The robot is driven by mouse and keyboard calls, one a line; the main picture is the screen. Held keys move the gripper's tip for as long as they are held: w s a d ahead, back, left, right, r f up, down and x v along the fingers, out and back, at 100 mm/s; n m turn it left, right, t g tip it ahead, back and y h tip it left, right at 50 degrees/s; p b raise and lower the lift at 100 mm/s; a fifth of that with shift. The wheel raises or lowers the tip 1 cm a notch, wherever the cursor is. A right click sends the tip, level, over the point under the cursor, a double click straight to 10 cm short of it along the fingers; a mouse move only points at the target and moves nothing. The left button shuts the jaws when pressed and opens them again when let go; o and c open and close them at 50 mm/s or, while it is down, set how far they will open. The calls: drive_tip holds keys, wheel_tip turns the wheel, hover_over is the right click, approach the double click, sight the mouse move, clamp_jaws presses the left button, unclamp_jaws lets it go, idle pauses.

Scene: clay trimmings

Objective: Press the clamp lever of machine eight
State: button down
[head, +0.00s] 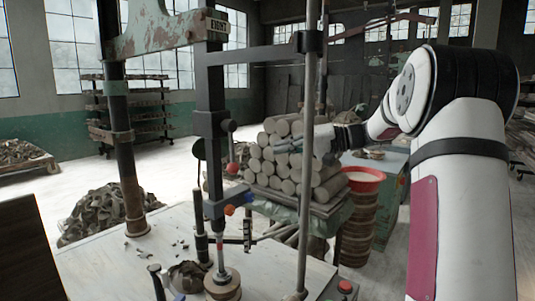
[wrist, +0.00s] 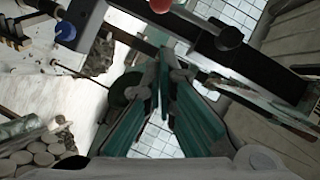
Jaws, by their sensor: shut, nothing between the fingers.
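A tall dark machine column (head: 211,100) rises from a pale table, with a small lettered plate (head: 217,26) at its top that I cannot read surely. Levers with a red knob (head: 232,168), an orange knob (head: 229,210) and a blue knob (head: 249,197) sit on it. I cannot tell which is the clamp lever. My gripper (head: 287,146) is shut and empty, right of the column, behind a thin upright post (head: 307,150).
Stacked clay cylinders (head: 290,165) lie on a cart behind the machine. A red-rimmed basin (head: 364,178) stands on a stack to their right. Clay scraps (head: 105,212) are heaped at left. The pale table (head: 140,265) carries small bits and a round base (head: 222,281).

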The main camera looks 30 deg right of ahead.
drive_tip(key=shift+v, duration=2)
